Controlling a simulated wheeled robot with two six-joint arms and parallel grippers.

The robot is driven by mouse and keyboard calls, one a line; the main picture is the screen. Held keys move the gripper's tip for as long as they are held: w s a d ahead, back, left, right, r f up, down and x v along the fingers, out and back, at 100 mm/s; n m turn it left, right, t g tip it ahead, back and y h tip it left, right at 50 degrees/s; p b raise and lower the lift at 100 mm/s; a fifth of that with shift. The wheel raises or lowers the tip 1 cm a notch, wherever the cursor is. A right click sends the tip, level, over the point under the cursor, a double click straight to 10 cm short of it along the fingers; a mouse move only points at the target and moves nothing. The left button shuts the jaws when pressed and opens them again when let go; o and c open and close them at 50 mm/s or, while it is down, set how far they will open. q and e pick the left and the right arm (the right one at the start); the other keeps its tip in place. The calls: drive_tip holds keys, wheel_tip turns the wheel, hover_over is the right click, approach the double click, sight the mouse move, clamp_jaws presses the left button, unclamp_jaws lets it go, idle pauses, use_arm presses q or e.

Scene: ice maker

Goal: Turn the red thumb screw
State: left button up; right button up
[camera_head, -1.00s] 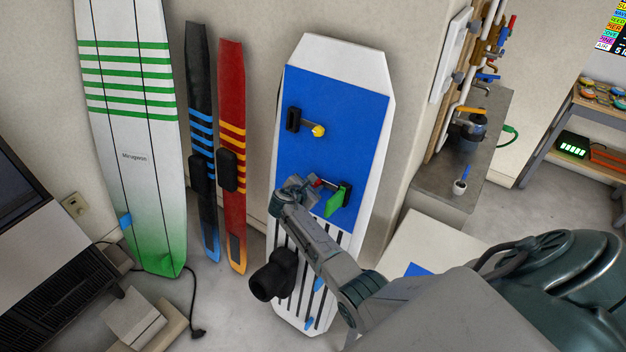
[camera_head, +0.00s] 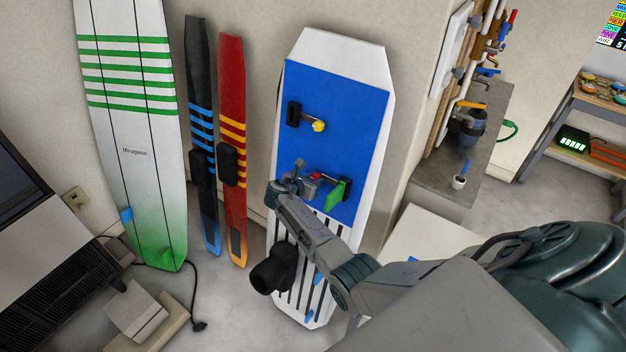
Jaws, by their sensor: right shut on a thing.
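The red thumb screw (camera_head: 318,176) shows as a small patch of red on the lower part of the blue panel (camera_head: 345,115), mostly hidden by my right gripper. My right gripper (camera_head: 312,186) reaches in from the lower right and is shut on the screw. The fingertips are small in the picture, so the exact grip is hard to make out. My left gripper is not in view.
A green handle (camera_head: 338,194) sits close to the right of my gripper. A yellow knob (camera_head: 319,125) is higher on the panel. Black-blue (camera_head: 203,130) and red (camera_head: 232,120) boards lean on the wall at left. A grey counter (camera_head: 440,165) stands at right.

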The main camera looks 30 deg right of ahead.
drive_tip(key=o, duration=1)
drive_tip(key=shift+a, duration=0.1)
drive_tip(key=b+v, duration=0.2)
drive_tip(key=v, duration=0.8)
drive_tip(key=shift+s+a+r+b, duration=0.15)
drive_tip(key=shift+a+b, duration=0.1)
drive_tip(key=shift+b, duration=0.15)
